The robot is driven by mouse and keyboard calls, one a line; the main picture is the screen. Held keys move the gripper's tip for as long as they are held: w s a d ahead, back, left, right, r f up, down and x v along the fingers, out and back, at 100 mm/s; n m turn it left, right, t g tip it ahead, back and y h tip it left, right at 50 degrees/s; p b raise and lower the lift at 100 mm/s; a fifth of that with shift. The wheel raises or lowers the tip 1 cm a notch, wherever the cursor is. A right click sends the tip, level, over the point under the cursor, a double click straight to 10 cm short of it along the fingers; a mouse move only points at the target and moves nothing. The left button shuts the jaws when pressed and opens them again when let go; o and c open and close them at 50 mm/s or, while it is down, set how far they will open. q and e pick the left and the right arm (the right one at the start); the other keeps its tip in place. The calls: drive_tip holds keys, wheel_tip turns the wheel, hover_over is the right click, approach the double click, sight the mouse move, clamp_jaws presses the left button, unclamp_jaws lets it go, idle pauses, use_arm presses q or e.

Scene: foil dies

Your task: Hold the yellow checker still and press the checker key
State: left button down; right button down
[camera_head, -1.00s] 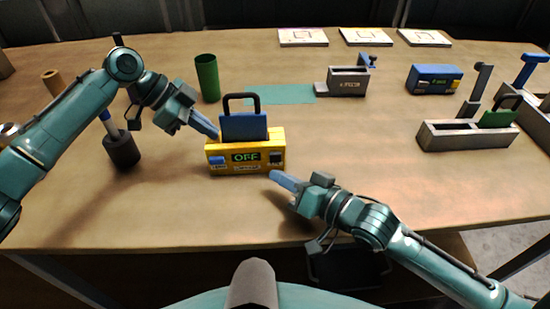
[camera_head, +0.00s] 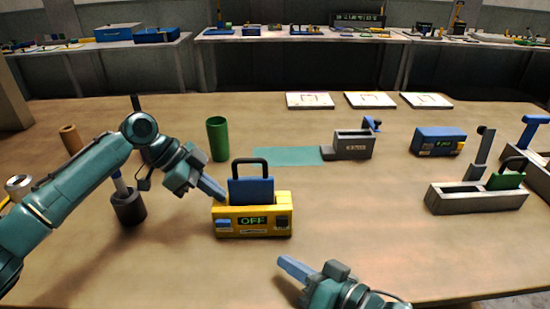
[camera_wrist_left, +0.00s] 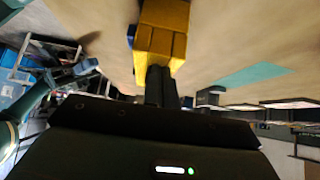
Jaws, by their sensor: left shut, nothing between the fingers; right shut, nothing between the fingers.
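The yellow checker (camera_head: 251,229) stands on the table with a green "OFF" display, a blue key at its front left and a dark key at its front right. A blue plate with a black handle (camera_head: 251,189) sits upright in its top. My left gripper (camera_head: 221,194) is shut and empty, its tips at the checker's upper left side; I cannot tell whether they touch. In the left wrist view the checker (camera_wrist_left: 160,45) is just beyond the fingers (camera_wrist_left: 161,80). My right gripper (camera_head: 287,265) is shut and empty, in front of the checker and to the right, apart from it.
A green cup (camera_head: 217,139) and a teal mat (camera_head: 285,156) lie behind the checker. A dark holder (camera_head: 129,209) stands left, under my left arm. A grey fixture (camera_head: 352,146), a blue box (camera_head: 437,141) and a grey tray (camera_head: 475,198) are right. Table right of the checker is clear.

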use_arm(q)
drive_tip(key=shift+r+p, duration=3.25)
drive_tip(key=shift+r, duration=0.2)
drive_tip(key=shift+f, duration=0.15)
